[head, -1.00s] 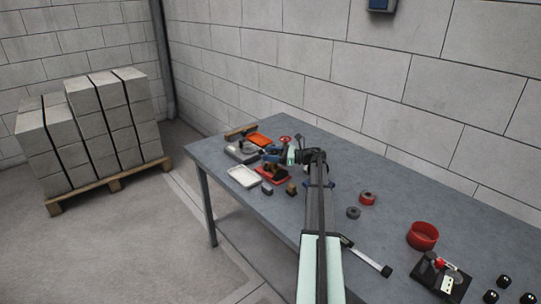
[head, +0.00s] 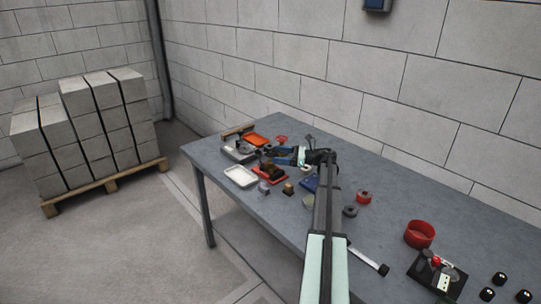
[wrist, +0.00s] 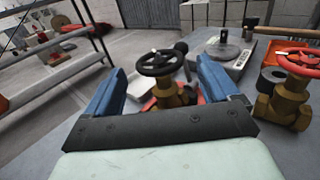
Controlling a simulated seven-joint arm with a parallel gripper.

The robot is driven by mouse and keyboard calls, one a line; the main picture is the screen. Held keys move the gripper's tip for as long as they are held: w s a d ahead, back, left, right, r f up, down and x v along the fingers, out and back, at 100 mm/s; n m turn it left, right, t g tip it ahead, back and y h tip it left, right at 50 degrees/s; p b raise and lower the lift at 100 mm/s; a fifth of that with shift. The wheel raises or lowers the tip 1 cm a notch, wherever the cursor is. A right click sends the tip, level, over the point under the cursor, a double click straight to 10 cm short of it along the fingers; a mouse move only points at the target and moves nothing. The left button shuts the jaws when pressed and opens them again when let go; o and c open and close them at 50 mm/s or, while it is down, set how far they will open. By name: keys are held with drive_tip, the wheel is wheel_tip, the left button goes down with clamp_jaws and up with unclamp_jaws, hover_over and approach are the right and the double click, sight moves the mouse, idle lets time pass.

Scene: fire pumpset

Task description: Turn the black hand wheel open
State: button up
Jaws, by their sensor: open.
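The black hand wheel (wrist: 159,62) sits on top of a brass valve (wrist: 172,96) in the wrist view, with a red base partly showing below it. In the head view the valve is a small dark and brass shape on a red tray (head: 270,175). My gripper (head: 277,158) is open, level and low over the table. In the wrist view its two blue fingers (wrist: 161,75) stand left and right of the wheel, which appears between and just beyond their tips. I see no contact with the wheel. The gripper's palm hides the near table.
A brass valve with a red hand wheel (wrist: 299,62) stands to the right in the wrist view. A scale-like device (wrist: 222,52) is behind. A white tray (head: 241,177), small blocks, a red cup (head: 419,234) and grey and red rings lie on the table (head: 290,226). A wall stands behind.

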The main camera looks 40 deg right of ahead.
sight(272, 154)
drive_tip(key=v, duration=0.8)
drive_tip(key=shift+m+t+h, duration=0.6)
drive_tip(key=shift+m+h, duration=0.1)
drive_tip(key=s+a, duration=0.1)
drive_tip(key=a, duration=0.2)
drive_tip(key=s+a, duration=0.1)
drive_tip(key=a, duration=0.2)
drive_tip(key=s+a, duration=0.1)
drive_tip(key=a, duration=0.3)
drive_tip(key=shift+s+r, duration=0.15)
drive_tip(key=shift+s, duration=0.1)
drive_tip(key=shift+s+a+r+m+t+h, duration=0.1)
drive_tip(key=shift+s+a+m+t+h, duration=0.1)
drive_tip(key=shift+m+t+h, duration=0.4)
drive_tip(key=shift+d+m+h, duration=0.25)
drive_tip(key=shift+m+h, duration=0.15)
drive_tip(key=shift+h, duration=0.4)
drive_tip(key=w+d+m+t+h, duration=0.2)
drive_tip(key=d+m+h, duration=0.1)
drive_tip(key=d+h, duration=0.1)
drive_tip(key=w, duration=0.4)
drive_tip(key=w+a, duration=0.1)
drive_tip(key=w, duration=0.3)
drive_tip(key=w+a, duration=0.1)
drive_tip(key=w, duration=0.4)
